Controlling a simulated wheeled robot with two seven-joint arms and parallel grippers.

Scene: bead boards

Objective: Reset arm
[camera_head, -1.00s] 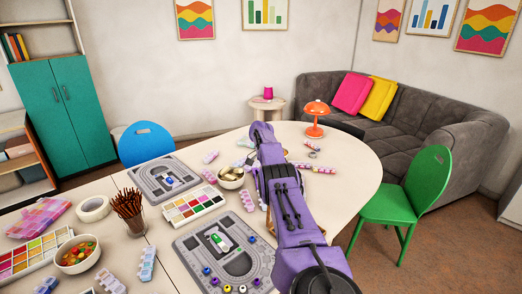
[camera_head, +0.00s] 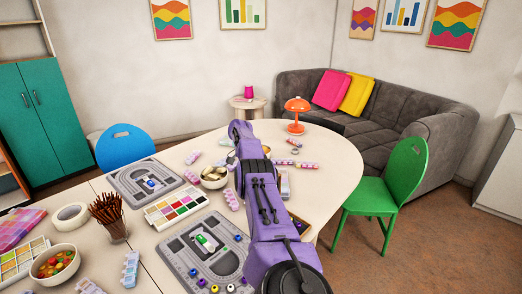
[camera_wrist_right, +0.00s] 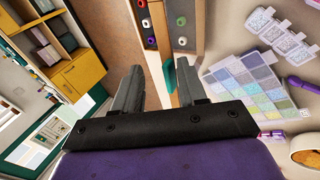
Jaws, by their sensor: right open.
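My right arm (camera_head: 265,210) reaches up the middle of the head view, above the table. Its gripper cannot be made out clearly there. In the right wrist view my right gripper (camera_wrist_right: 158,72) has its two grey fingers apart with nothing between them. A strip with several coloured beads shows beyond the fingertips. Two grey bead boards lie left of the arm in the head view, a farther one (camera_head: 128,180) and a nearer one (camera_head: 228,236). My left gripper is not in view.
A green chair (camera_head: 380,190) stands at the right edge.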

